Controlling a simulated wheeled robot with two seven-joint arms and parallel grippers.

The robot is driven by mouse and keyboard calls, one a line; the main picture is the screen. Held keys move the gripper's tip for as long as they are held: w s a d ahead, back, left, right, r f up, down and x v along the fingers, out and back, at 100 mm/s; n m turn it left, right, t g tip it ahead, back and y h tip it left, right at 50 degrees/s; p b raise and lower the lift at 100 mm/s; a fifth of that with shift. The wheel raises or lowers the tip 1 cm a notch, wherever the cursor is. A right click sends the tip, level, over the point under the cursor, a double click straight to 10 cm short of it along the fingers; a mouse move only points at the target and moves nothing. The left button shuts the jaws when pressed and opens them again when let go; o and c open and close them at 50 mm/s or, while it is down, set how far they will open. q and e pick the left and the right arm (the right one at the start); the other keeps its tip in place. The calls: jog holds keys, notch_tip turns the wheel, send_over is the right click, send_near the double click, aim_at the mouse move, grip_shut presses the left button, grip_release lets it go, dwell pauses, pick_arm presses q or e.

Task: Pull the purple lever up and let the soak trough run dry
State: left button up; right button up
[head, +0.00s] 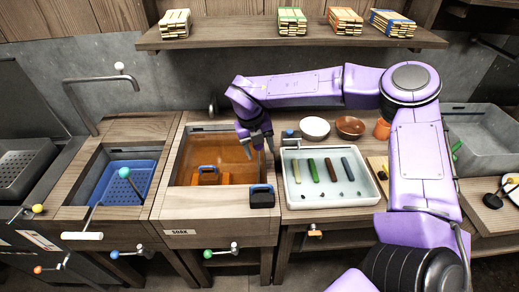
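The soak trough (182,160) is a wooden-sided basin with a "SOAK" label on its front, and brown-orange liquid covers its bottom. I cannot make out a purple lever; the only purple I can tell is my own arm. A lever with a green knob (208,254) is below the trough's front. My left gripper is out of view.
A black block with a handle (262,195) stands on the trough's front right corner. A white tray (332,200) with coloured sticks lies to the right, with bowls (314,128) behind. A blue basket (127,180) sits in the left sink. A shelf (250,38) spans the back wall.

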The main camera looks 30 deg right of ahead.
notch_tip(320, 180, up, 10)
jog(key=a+b, duration=0.1)
jog(key=a, duration=0.1)
jog(key=shift+w+r+b, duration=0.15)
jog(key=shift+w+b, duration=0.1)
jog(key=shift+b, duration=0.15)
